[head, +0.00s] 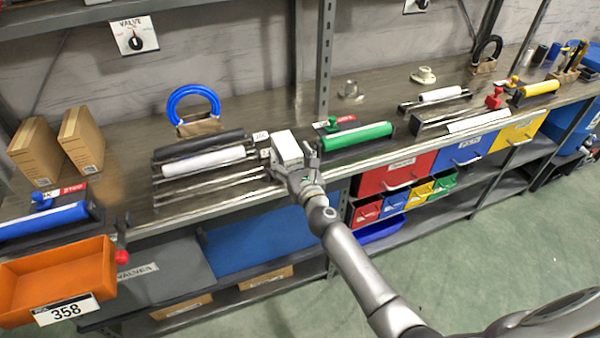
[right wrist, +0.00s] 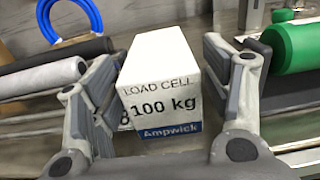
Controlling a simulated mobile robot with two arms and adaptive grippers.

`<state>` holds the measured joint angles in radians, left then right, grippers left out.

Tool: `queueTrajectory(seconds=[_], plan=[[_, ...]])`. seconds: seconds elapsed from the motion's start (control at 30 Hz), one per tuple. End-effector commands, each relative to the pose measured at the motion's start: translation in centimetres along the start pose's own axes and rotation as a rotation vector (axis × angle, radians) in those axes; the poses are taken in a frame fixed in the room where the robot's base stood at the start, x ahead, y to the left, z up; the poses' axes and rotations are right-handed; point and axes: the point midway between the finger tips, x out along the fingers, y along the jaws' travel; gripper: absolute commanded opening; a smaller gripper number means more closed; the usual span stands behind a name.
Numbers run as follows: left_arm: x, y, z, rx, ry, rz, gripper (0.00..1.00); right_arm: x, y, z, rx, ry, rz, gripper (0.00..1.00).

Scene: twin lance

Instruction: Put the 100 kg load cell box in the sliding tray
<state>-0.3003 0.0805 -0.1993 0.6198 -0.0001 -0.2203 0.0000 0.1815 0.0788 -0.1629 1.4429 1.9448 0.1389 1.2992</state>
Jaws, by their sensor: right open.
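The load cell box (head: 287,147) is white and stands upright on the shelf edge. In the right wrist view the box (right wrist: 158,85) shows "LOAD CELL 100 kg" and a blue "Ampwick" band. My right gripper (head: 291,164) is open at the box. In the right wrist view its fingers (right wrist: 160,75) stand one on each side of the box, with a visible gap at the right finger; contact at the left is unclear. An orange tray (head: 80,262) with a "358" label sits at lower left; I cannot tell whether it is the sliding tray. My left gripper is not visible.
A green roller (head: 357,136) lies right of the box, and a white roller (head: 203,161) with a black one behind it lies left. A blue ring (head: 194,92) stands behind. A metal post (head: 325,60) rises close by. Coloured drawers (head: 396,172) hang below the shelf.

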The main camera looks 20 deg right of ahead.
Motion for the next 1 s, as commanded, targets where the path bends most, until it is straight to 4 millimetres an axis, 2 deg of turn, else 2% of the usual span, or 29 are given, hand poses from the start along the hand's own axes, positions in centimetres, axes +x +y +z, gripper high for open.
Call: queueTrajectory(seconds=[0.3, 0.5, 0.7, 1.0], plan=[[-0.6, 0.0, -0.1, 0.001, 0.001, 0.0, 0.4, -6.2, 0.0, -0.1, 0.0, 0.001, 0.001, 0.71], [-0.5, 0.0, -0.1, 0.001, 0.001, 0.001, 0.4, -9.2, 0.0, -0.1, 0.0, 0.0, 0.001, 0.71], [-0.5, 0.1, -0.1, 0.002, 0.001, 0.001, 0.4, -10.5, 0.0, 0.0, 0.0, 0.0, 0.0, 0.71], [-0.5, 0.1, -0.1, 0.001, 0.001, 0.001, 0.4, -10.6, 0.0, -0.2, -0.011, 0.003, 0.001, 0.71]])
